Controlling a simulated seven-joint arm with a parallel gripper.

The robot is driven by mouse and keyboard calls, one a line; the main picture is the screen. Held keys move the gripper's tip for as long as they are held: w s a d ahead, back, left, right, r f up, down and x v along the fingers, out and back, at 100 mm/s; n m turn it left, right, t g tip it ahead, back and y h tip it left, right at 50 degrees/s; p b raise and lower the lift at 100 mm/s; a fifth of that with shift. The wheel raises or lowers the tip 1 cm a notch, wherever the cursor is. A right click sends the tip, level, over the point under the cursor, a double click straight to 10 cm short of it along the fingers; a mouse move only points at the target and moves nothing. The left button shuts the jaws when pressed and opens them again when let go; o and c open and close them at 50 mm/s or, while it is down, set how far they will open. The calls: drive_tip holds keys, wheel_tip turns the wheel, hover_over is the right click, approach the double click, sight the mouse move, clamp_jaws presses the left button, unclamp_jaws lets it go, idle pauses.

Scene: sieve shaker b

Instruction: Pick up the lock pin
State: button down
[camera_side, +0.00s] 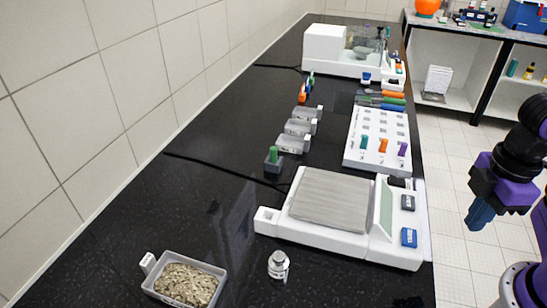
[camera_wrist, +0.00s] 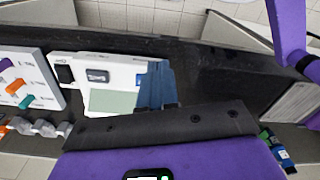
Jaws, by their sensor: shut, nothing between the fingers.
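I cannot tell for sure which piece is the lock pin. In the side view a green peg (camera_side: 273,155) stands in a small dark block. A green peg (camera_side: 364,142), an orange peg (camera_side: 383,145) and a purple peg (camera_side: 402,149) stand in a white board (camera_side: 352,160). The board also shows at the left of the wrist view (camera_wrist: 62,98). My gripper (camera_side: 474,222) hangs at the right, beyond the bench's right edge and well apart from the pegs. Its blue fingers, also in the wrist view (camera_wrist: 157,70), are together and hold nothing.
A white machine with a ribbed plate (camera_side: 330,200) stands mid-bench. Several grey blocks (camera_side: 293,143) and coloured pens (camera_side: 380,106) lie behind it. A tray of granules (camera_side: 190,284) and a metal weight (camera_side: 278,265) are in front. A white balance (camera_side: 324,45) stands at the back.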

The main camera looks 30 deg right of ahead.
drive_tip(key=c, duration=1.8)
unclamp_jaws()
drive_tip(key=o, duration=0.9)
drive_tip(key=shift+c, duration=0.2)
drive_tip(key=w+a+r+n+t+h, duration=0.1)
drive_tip(key=w+a+r+n, duration=0.15)
drive_tip(key=w+a, duration=0.65)
drive_tip(key=w+a+r+n+h, duration=0.1)
drive_tip(key=w+a+r+n, duration=0.3)
drive_tip(key=w, duration=0.9)
drive_tip(key=w+a+r+n+t+h, duration=0.1)
drive_tip(key=w+a+n, duration=0.1)
drive_tip(key=w+a, duration=0.8)
drive_tip(key=n+h, duration=0.1)
drive_tip(key=n, duration=0.2)
approach(273, 148)
drive_tip(key=x, duration=1)
